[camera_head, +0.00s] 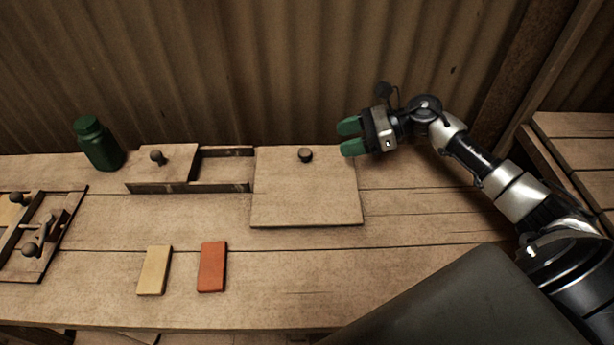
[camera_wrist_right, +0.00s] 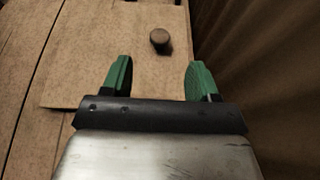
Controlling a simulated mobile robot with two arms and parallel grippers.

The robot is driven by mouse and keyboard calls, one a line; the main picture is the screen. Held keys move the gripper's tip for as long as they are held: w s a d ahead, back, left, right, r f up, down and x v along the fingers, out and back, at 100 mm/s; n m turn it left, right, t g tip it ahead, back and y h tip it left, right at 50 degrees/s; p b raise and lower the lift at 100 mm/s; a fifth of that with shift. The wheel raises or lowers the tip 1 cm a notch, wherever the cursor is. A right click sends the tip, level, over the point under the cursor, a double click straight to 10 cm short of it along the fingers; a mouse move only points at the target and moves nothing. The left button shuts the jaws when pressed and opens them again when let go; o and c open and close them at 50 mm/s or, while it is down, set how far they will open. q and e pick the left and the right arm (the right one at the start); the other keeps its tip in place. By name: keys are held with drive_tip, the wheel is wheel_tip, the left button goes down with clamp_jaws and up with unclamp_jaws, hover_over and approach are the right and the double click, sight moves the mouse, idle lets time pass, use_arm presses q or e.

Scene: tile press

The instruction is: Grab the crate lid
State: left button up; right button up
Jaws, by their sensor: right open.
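A flat square wooden board with a dark round knob, which looks like the crate lid (camera_head: 306,196), lies at the middle of the workbench. Its knob (camera_head: 305,155) is near its back edge. My right gripper (camera_head: 350,137) is open and empty, just right of the board's back right corner, with green fingers pointing left toward the knob. In the right wrist view the lid (camera_wrist_right: 95,60) lies ahead, and the knob (camera_wrist_right: 160,38) shows beyond the gap between the open fingers (camera_wrist_right: 160,78), not touched by them. My left gripper is not in view.
Left of the lid is a low wooden box (camera_head: 222,187) with a smaller knobbed cover (camera_head: 176,162). A green bottle (camera_head: 99,145) stands at the back left. A cream tile (camera_head: 154,270) and an orange tile (camera_head: 212,267) lie in front. A knobbed wooden frame (camera_head: 62,232) is far left. Corrugated wall behind.

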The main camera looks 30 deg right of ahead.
sight(306, 151)
drive_tip(key=shift+w+a+f, duration=0.15)
drive_tip(key=shift+a, duration=0.1)
drive_tip(key=p+x, duration=0.1)
drive_tip(key=x, duration=0.2)
drive_tip(key=shift+a+f, duration=0.1)
drive_tip(key=shift+a, duration=0.3)
drive_tip(key=p+x, duration=0.1)
drive_tip(key=x, duration=0.5)
drive_tip(key=shift+w+d+f, duration=0.1)
drive_tip(key=shift+w+f, duration=0.05)
drive_tip(key=shift+f, duration=0.05)
drive_tip(key=c, duration=1.1)
